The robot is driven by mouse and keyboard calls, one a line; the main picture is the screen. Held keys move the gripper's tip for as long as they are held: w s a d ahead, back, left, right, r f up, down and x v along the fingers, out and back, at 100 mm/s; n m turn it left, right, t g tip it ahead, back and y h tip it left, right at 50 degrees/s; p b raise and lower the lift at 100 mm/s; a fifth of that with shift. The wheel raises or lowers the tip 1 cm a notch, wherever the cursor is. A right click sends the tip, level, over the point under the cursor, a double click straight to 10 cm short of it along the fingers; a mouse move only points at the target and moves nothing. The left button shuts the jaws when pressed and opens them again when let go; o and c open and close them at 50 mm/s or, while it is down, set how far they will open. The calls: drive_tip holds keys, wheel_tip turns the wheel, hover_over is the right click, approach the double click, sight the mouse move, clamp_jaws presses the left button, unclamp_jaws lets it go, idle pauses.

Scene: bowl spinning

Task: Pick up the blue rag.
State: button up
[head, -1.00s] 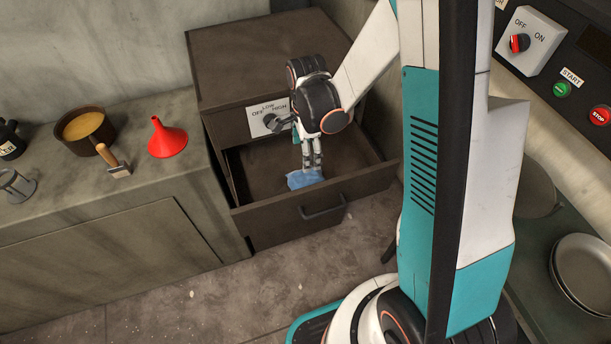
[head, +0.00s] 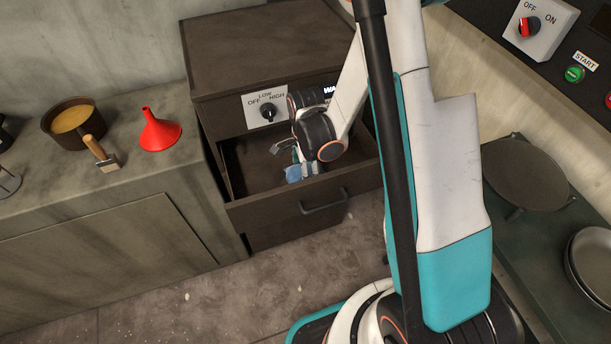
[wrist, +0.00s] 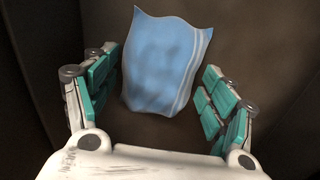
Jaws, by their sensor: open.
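The blue rag (wrist: 163,62) lies on the dark floor of the open drawer (head: 240,180), light blue with pale stripes along one side. It also shows in the head view (head: 294,174), partly hidden by my gripper (head: 300,168). In the wrist view my gripper (wrist: 158,95) is open, its teal-padded fingers spread to the left and right of the rag. The rag lies between and a little beyond the fingers. I cannot tell whether a finger touches it.
The drawer's front wall with its handle (head: 323,203) stands close in front of my gripper. The knob panel (head: 267,107) is above the drawer. A red funnel (head: 160,132), a brush (head: 101,152) and a pot (head: 74,120) stand on the left counter.

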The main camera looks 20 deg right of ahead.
drive_tip(key=c, duration=1.1)
drive_tip(key=shift+c, duration=0.2)
drive_tip(key=shift+r, duration=0.1)
wheel_tip(320, 180, up, 20)
drive_tip(key=p, duration=0.7)
drive_tip(key=shift+p, duration=0.3)
drive_tip(key=shift+o, duration=0.6)
